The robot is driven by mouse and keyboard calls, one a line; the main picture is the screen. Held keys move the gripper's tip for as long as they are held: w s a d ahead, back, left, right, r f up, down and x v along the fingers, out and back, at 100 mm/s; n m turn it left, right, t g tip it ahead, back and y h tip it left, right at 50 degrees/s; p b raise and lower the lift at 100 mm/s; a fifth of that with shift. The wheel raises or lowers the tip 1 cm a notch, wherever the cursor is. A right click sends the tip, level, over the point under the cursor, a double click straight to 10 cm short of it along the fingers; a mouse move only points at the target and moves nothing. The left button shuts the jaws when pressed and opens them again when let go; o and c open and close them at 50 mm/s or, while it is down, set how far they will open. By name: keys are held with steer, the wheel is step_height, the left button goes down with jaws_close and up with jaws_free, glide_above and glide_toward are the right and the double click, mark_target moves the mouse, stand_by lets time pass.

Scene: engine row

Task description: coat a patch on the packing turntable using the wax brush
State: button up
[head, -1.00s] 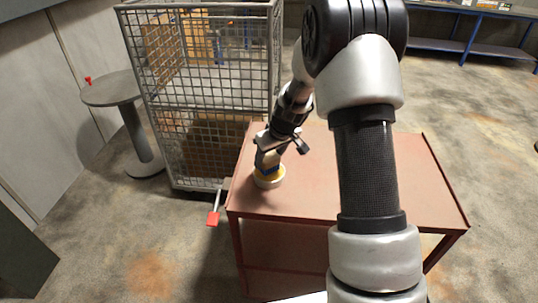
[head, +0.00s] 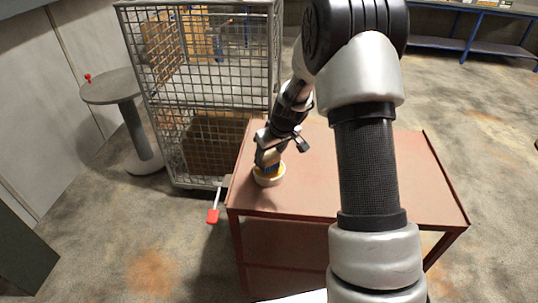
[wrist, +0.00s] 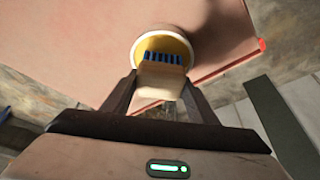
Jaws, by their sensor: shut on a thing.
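My gripper (head: 266,150) is shut on the wax brush (head: 269,158), a pale wooden block with blue bristles. The brush also shows between my fingers in the wrist view (wrist: 160,77). Its bristles are at the mouth of a round cream pot (head: 268,180) with a yellow inside, seen in the wrist view too (wrist: 138,47). I cannot tell how deep the bristles reach. The pot stands near the left edge of the red table. A grey round-topped pedestal (head: 108,88), which looks like the packing turntable, stands at far left with a small red knob on its rim.
The red table (head: 310,180) is otherwise clear where visible; my arm hides part of it. A wire cage (head: 205,105) with cardboard boxes stands between the table and the pedestal. A red-ended lever (head: 213,215) sticks out at the table's left side. Blue-legged benches (head: 480,35) stand far back.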

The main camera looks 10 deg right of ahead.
mark_target(269, 154)
steer(key=shift+f+b, duration=0.4)
steer(key=shift+b, duration=0.2)
stand_by(1.7)
steer(key=shift+r, duration=0.1)
steer(key=shift+r+p, duration=1.75)
steer(key=shift+r, duration=1.7)
